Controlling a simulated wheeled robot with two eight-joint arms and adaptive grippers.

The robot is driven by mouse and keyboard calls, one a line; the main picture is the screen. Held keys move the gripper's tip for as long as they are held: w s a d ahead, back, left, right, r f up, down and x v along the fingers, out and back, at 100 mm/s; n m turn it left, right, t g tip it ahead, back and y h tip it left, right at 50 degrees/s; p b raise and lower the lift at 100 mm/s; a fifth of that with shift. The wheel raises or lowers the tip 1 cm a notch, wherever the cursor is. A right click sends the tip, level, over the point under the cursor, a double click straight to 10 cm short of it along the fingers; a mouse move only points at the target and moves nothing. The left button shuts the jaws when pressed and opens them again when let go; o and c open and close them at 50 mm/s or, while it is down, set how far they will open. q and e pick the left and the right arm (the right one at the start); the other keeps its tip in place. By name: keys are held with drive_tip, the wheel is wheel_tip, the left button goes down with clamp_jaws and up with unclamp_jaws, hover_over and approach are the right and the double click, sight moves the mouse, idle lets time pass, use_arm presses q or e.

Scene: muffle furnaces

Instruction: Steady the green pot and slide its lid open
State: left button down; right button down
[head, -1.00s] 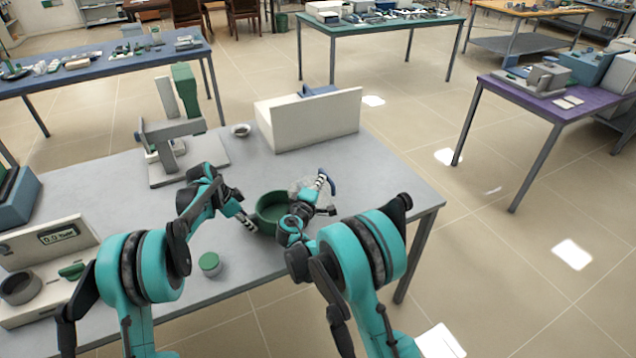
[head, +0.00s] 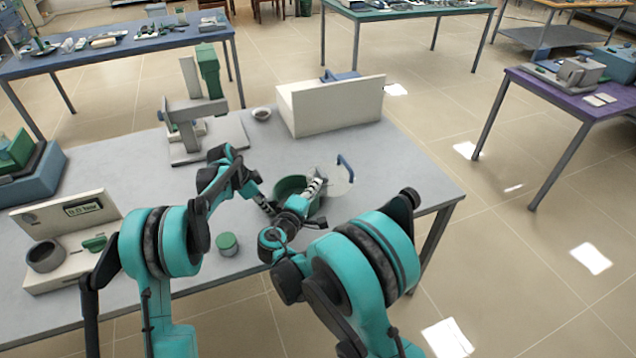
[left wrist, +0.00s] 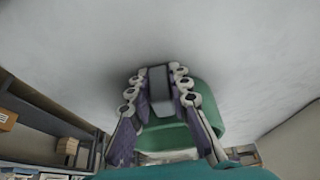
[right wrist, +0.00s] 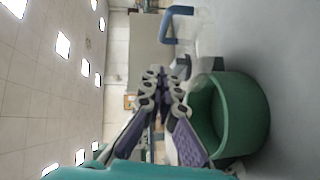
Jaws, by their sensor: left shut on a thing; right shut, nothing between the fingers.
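The green pot (head: 284,186) stands on the grey table, open on top and partly covered by my right arm in the head view. My left gripper (head: 271,210) is at its left side; the left wrist view shows its fingers shut on a grey tab (left wrist: 159,88) beside the green pot wall (left wrist: 207,110). The clear lid (head: 341,184) with its blue handle (head: 345,166) lies to the right of the pot. My right gripper (head: 320,179) is shut and empty, between pot and handle in the head view. The right wrist view shows the pot (right wrist: 248,115) and handle (right wrist: 178,18) clear of its fingers.
A small green-lidded jar (head: 227,244) stands left of the pot. A scale (head: 75,245), a press-like device (head: 190,125), a small bowl (head: 261,113) and a large white box (head: 335,105) stand around. The table right of the lid is clear.

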use_arm(q)
drive_tip(key=c, duration=1.3)
unclamp_jaws()
drive_tip(key=shift+p+v, duration=3.45)
drive_tip(key=shift+v, duration=2.6)
